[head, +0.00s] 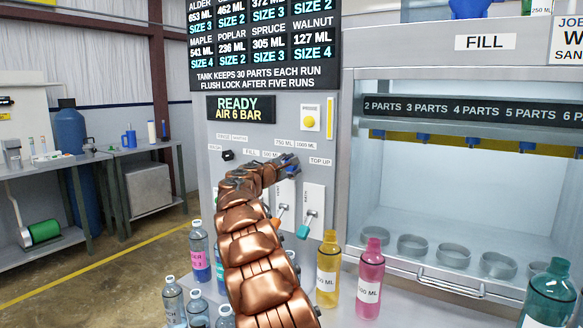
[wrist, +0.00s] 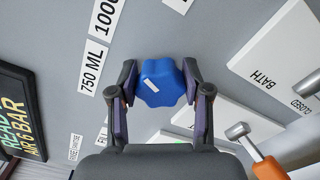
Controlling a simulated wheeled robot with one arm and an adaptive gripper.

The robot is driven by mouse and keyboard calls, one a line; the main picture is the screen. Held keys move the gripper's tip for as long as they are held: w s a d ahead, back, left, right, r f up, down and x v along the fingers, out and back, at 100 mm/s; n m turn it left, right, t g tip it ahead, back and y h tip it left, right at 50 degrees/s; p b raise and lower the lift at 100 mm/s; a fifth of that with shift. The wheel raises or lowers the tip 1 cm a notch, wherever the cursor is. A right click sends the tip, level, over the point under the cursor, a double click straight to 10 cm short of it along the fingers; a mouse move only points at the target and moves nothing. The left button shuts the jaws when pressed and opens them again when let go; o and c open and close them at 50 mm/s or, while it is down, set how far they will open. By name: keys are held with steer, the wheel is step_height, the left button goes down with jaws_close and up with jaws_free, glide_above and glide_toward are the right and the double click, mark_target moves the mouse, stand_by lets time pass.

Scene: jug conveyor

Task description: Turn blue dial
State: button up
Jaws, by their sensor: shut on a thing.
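The blue dial (wrist: 160,84) is a lobed knob on the grey panel. In the wrist view it sits between the two fingers of my gripper (wrist: 160,88), with a finger pad against each side, so the gripper is shut on it. A small pale mark shows on the dial's near edge. In the head view my copper arm reaches up to the panel, and only a bit of the dial (head: 292,169) shows past my gripper (head: 285,165). Labels reading 750 ML (wrist: 93,68) and 1000 (wrist: 106,17) lie beside the dial. Part of the label ring is hidden behind my gripper.
A display reads READY AIR 6 BAR (head: 241,109). Yellow (head: 328,265) and pink (head: 370,280) bottles stand below, with several bottles left of my arm.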

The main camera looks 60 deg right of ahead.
steer(key=shift+f, duration=0.2)
steer(key=o, duration=0.9)
steer(key=shift+w+a, duration=0.1)
steer(key=shift+o, duration=1.3)
steer(key=shift+r, duration=0.15)
steer(key=a, duration=1.2)
steer(key=shift+s, duration=0.35)
